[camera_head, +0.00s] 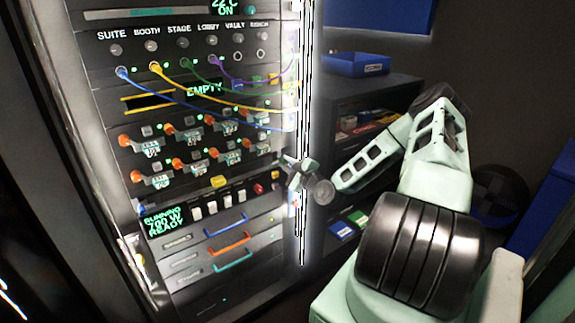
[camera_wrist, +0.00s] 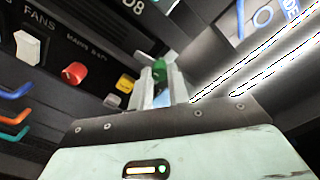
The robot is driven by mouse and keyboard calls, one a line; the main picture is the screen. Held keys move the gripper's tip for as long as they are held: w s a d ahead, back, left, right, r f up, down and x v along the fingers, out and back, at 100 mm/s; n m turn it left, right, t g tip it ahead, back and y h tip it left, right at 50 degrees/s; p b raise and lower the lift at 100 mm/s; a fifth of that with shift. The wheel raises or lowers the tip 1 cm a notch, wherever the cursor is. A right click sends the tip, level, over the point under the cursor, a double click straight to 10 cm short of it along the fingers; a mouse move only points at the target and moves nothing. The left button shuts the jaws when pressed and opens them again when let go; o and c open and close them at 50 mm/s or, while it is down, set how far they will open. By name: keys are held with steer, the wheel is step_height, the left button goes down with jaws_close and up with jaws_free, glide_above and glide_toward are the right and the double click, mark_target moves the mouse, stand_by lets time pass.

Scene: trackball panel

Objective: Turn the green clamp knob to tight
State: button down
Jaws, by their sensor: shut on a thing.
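The green clamp knob (camera_wrist: 159,70) shows between the fingertips of my gripper (camera_wrist: 160,87) in the wrist view. The fingers are closed on its sides, and only part of the knob is visible. Any mark for tight is not readable. In the head view my gripper (camera_head: 297,172) is at the right edge of the rack, beside the bright vertical strip. The knob cannot be made out there.
The rack (camera_head: 95,63) carries cables, orange-handled levers and a row of switches. A red knob (camera_wrist: 74,73) and a yellow button (camera_wrist: 125,83) are near my fingers. A dark shelf with a blue bin (camera_head: 357,65) stands at right.

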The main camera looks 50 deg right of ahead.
steer(key=shift+f+m, duration=0.1)
steer(key=shift+m, duration=0.8)
steer(key=c, duration=1.3)
jaws_free()
steer(key=shift+c, duration=0.2)
steer(key=b+v, duration=0.1)
steer(key=v, duration=1.6)
steer(key=shift+s, duration=0.25)
